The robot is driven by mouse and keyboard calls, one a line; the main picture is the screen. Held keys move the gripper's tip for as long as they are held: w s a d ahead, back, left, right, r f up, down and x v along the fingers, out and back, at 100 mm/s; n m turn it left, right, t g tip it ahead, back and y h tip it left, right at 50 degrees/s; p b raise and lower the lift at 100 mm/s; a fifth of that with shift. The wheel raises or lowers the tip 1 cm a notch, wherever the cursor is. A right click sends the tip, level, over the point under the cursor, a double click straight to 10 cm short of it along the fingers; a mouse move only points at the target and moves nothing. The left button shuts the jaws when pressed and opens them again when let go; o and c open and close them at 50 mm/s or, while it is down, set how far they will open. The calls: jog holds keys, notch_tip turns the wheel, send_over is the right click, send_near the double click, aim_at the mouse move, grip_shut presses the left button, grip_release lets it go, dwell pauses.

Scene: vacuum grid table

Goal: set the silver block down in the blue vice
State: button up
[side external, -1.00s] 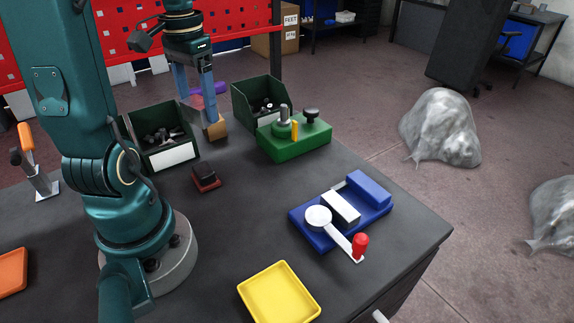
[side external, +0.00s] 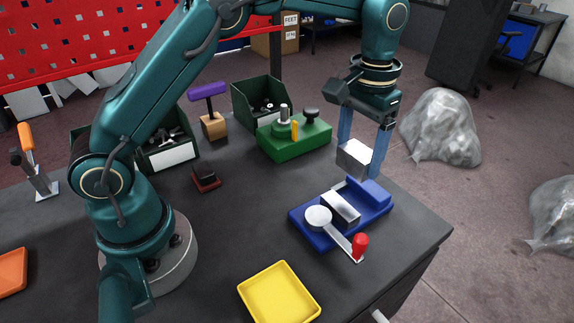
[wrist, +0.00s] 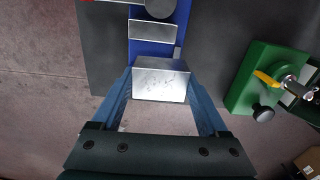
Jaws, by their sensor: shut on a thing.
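My gripper (side external: 360,158) is shut on the silver block (side external: 353,157), a shiny metal cuboid. The block hangs in the air above and a little behind the blue vice (side external: 312,232). In the wrist view the silver block (wrist: 160,80) sits between my two blue fingers, and the blue vice (wrist: 150,48) shows beyond it. The vice has a blue back jaw (side external: 375,192), a pale metal jaw (side external: 341,207), and a lever with a red knob (side external: 361,243). The vice's opening is partly hidden in the side view.
A green fixture (side external: 293,140) stands behind and left of the vice, and also shows in the wrist view (wrist: 245,90). A yellow tray (side external: 279,292) lies in front. A purple-topped stamp (side external: 213,122) and a small dark red block (side external: 205,178) are farther left. The table edge is close on the right.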

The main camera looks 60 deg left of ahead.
aim_at(357, 175)
jog(key=shift+s+d+f, duration=0.1)
jog(key=shift+s+d, duration=0.05)
jog(key=shift+d, duration=0.4)
jog(key=shift+f, duration=2.1)
jog(key=shift+f, duration=1.45)
dwell(1.1)
jog(key=o, duration=1.6)
jog(key=shift+c, duration=0.2)
